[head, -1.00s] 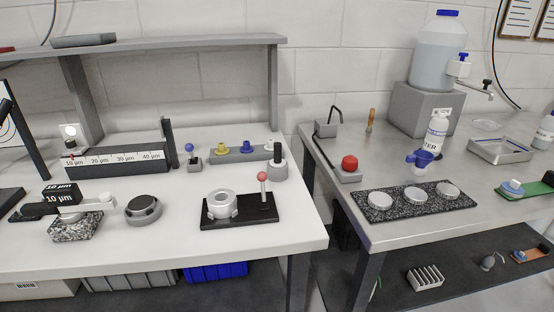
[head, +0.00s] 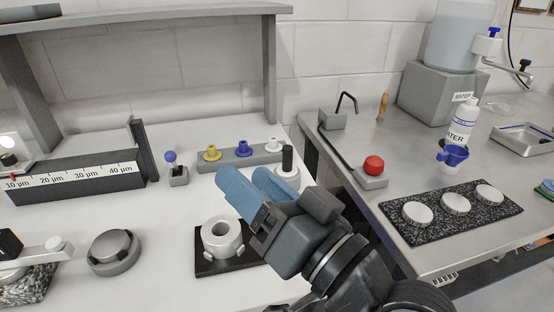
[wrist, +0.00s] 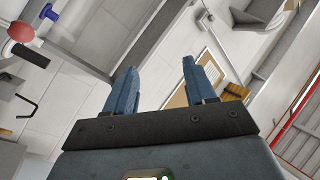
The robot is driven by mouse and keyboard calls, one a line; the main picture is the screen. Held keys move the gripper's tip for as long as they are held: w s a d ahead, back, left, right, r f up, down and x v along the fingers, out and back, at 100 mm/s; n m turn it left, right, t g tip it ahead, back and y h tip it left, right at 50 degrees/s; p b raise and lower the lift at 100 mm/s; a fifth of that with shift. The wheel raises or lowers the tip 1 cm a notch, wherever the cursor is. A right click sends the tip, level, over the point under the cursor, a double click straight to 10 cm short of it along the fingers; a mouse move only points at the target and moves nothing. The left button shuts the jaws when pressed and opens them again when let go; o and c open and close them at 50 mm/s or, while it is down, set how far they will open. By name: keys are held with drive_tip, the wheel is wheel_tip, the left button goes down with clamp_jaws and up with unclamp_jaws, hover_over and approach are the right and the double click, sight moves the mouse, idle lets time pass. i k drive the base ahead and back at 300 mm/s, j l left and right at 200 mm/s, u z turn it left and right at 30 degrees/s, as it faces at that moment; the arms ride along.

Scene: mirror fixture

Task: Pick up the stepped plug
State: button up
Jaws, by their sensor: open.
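A pale grey, round, stepped piece with an upright black handle (head: 287,158) stands on the white bench; it looks like the stepped plug. My gripper (head: 246,178) is in front of it and to its left in the head view, with blue fingers apart and empty. The gripper hides part of the piece's lower front. In the wrist view my open fingers (wrist: 160,70) have nothing between them and point toward wall and shelf. A black handle (wrist: 30,56) near the left edge there may be the same piece.
A metal ring fixture (head: 222,238) sits on a black plate below my gripper. A grey rail (head: 238,160) with yellow, blue and white pegs lies behind. A blue-knobbed lever (head: 170,158) stands left. A red button (head: 373,165) is on the steel bench to the right.

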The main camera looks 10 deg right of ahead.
sight(286, 170)
drive_tip(key=i+j, duration=0.15)
drive_tip(key=i, duration=0.35)
drive_tip(key=i+j, duration=0.1)
drive_tip(key=i, duration=0.35)
